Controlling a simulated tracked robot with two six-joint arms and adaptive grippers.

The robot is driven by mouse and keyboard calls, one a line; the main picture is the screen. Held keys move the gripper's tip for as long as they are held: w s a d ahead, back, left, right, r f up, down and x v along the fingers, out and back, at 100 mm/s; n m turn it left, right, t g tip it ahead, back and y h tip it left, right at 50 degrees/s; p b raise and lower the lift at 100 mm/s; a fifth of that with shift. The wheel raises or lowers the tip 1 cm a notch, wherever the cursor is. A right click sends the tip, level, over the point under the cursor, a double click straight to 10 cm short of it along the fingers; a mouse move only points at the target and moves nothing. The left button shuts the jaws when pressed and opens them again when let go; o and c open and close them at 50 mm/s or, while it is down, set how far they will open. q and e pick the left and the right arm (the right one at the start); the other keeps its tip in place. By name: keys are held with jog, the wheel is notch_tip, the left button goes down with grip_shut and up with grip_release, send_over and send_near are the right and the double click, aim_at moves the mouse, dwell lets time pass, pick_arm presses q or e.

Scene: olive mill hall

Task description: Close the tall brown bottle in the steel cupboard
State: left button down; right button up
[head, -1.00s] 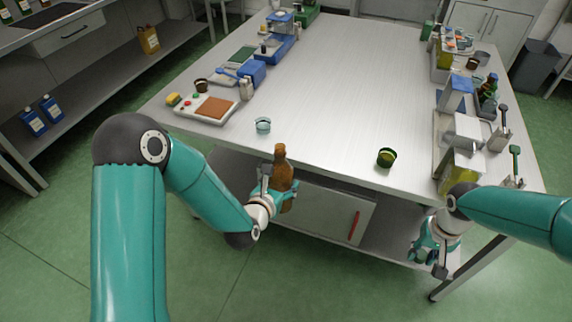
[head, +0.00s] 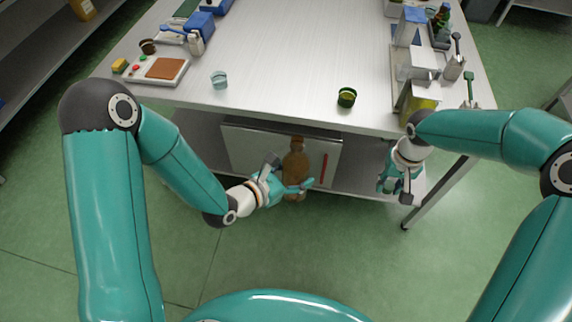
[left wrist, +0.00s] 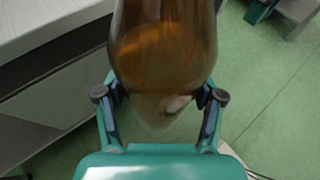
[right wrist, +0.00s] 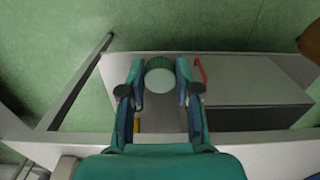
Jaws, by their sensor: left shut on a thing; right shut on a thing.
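The tall brown bottle (head: 295,172) is upright in my left gripper (head: 284,188), in front of the steel cupboard (head: 240,145) under the table. The left wrist view shows both fingers on the sides of its brown glass body (left wrist: 163,45). My right gripper (head: 393,185) is to the right of the bottle, apart from it, below the table edge. In the right wrist view its fingers are shut on a round, pale green-white piece (right wrist: 160,76), perhaps a cap. The cupboard's red handle (head: 324,168) is just right of the bottle.
On the table near its front edge stand a dark green cup-like piece (head: 347,98) and a pale blue one (head: 219,80). The table leg (head: 436,192) is right of my right gripper.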

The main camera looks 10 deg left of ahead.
dwell(0.4)
jog(key=shift+s+d, duration=0.1)
jog(key=shift+s, duration=0.05)
jog(key=s+d+r+n, duration=0.1)
notch_tip(320, 180, up, 22)
jog(key=n, duration=0.7)
send_over(299, 141)
jog(key=shift+f, duration=1.95)
